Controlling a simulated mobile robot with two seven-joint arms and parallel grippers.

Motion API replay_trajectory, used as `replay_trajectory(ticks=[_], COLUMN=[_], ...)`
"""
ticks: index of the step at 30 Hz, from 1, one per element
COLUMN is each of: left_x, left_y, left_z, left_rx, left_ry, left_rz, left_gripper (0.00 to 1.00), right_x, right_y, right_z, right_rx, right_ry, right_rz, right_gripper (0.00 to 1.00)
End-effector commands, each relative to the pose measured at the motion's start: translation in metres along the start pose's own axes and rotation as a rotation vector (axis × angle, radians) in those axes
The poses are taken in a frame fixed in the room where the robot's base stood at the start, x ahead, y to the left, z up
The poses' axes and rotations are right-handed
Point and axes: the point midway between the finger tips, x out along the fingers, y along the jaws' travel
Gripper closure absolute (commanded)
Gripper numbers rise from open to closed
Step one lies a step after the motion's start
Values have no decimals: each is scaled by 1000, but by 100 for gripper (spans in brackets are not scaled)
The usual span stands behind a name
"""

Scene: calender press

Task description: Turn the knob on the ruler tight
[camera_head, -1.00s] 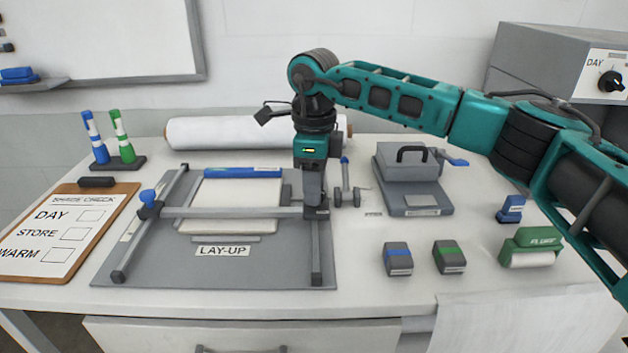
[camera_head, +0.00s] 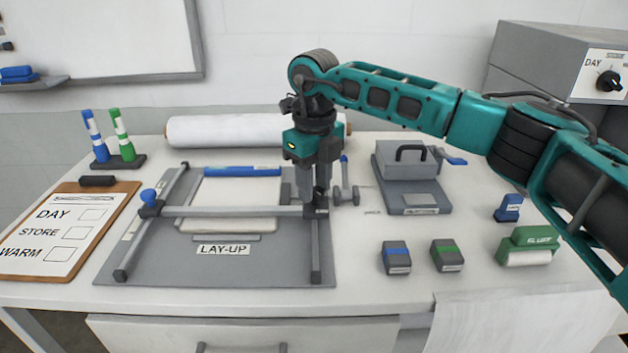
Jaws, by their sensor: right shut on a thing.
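The ruler (camera_head: 230,211) is a grey bar lying across the grey LAY-UP board (camera_head: 215,272), between its two side rails. A blue knob (camera_head: 148,196) stands on the clamp block at the ruler's left end. My right gripper (camera_head: 317,203) points straight down at the ruler's right end and is shut on the knob there, which its fingers hide. How tight that knob is does not show. My left gripper is not in view.
A pale sheet (camera_head: 232,190) and a blue strip (camera_head: 243,171) lie on the board. A white roll (camera_head: 225,131) lies behind it. A grey press (camera_head: 412,180) and dark blocks (camera_head: 397,258) stand to the right. A clipboard (camera_head: 68,230) lies left.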

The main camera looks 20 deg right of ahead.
Motion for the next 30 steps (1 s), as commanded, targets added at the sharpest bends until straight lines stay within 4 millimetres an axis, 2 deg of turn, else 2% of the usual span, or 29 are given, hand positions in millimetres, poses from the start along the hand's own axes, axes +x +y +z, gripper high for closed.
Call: replay_trajectory(ticks=[14, 15, 22, 30], left_x=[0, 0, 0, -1], left_y=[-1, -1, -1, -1], left_z=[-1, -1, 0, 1], left_rx=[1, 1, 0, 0], left_ry=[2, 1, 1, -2], left_rz=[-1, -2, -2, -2], left_gripper=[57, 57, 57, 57], right_x=[0, 0, 0, -2], right_y=[-1, -1, 0, 0], right_z=[0, 0, 0, 0], right_rx=[16, 16, 14, 13], right_ry=[2, 1, 1, 0], right_rz=[0, 0, 0, 0], right_gripper=[95, 62, 40, 39])
